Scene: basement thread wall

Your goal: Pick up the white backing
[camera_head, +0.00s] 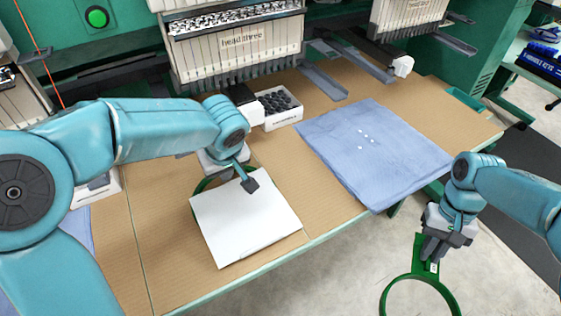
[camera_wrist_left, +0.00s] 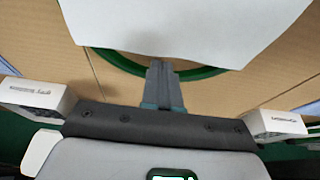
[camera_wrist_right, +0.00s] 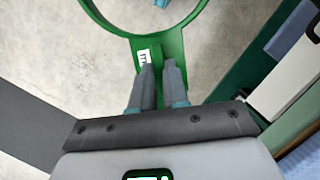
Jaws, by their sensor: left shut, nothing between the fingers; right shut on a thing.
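The white backing (camera_head: 245,222) is a flat pale sheet lying over a green hoop on the brown table. The hoop's rim (camera_wrist_left: 112,64) shows past the sheet's edge in the left wrist view. My left gripper (camera_head: 250,184) is shut and empty at the backing's far edge. In the left wrist view its fingertips (camera_wrist_left: 158,64) meet the sheet's edge in the picture; I cannot tell whether they touch it. My right gripper (camera_head: 432,256) is shut on the tab of another green hoop (camera_wrist_right: 174,46), held out over the floor beyond the table's front edge.
A folded blue cloth (camera_head: 375,150) lies on the table to the right of the backing. A white box of dark spools (camera_head: 278,108) stands behind it. Embroidery machine heads (camera_head: 235,45) overhang the table's back. Bare tabletop (camera_head: 325,205) lies between backing and cloth.

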